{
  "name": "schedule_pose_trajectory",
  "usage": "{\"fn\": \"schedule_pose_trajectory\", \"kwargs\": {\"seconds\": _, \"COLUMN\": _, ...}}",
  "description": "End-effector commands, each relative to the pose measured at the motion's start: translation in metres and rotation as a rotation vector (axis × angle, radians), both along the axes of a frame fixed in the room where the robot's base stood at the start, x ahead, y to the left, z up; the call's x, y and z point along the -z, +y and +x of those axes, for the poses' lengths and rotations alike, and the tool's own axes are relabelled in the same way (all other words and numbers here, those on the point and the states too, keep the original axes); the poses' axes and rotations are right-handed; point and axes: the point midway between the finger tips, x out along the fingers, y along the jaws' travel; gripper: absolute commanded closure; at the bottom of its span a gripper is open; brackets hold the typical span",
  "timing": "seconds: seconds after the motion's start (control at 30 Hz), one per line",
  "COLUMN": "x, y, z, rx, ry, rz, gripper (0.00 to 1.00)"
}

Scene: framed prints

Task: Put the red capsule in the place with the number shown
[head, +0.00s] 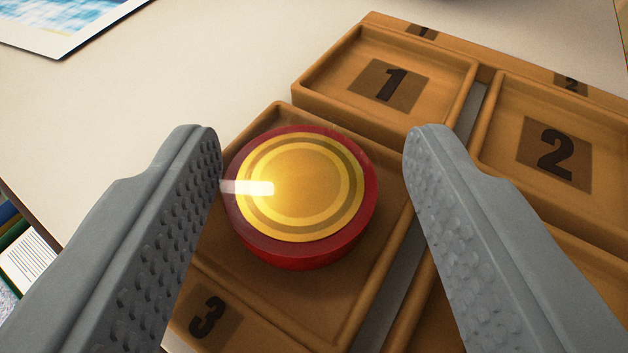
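The red capsule (304,255) is a short round disc with a gold, ringed top. It sits in the wooden compartment marked 3 (209,316), at the lower left of the wooden tray (480,66). My gripper (312,150) is open, one grey finger on each side of the capsule. The left finger's tip is close to the capsule's left edge; I cannot tell whether they touch. A gap shows between the capsule and the right finger. Compartment 1 (391,85) and compartment 2 (555,155) look empty. Part of a fourth compartment at lower right is hidden by the right finger.
The pale table top (190,75) is clear left of the tray. A framed or bordered print (70,18) lies at the top left. Books or papers (28,255) show below the table's left edge. A dark object is cut off at the top.

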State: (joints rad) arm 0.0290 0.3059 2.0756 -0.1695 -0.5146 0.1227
Motion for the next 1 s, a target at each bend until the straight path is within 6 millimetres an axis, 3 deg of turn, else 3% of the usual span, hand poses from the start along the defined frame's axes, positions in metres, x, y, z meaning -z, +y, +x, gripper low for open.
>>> {"fn": "schedule_pose_trajectory", "kwargs": {"seconds": 0.37, "x": -0.006, "y": 0.003, "z": -0.005, "rx": -0.004, "ry": -0.003, "rz": -0.001, "gripper": 0.37}}
{"fn": "schedule_pose_trajectory", "kwargs": {"seconds": 1.0, "x": -0.034, "y": -0.004, "z": -0.096, "rx": -0.002, "ry": -0.003, "rz": -0.001, "gripper": 0.37}}
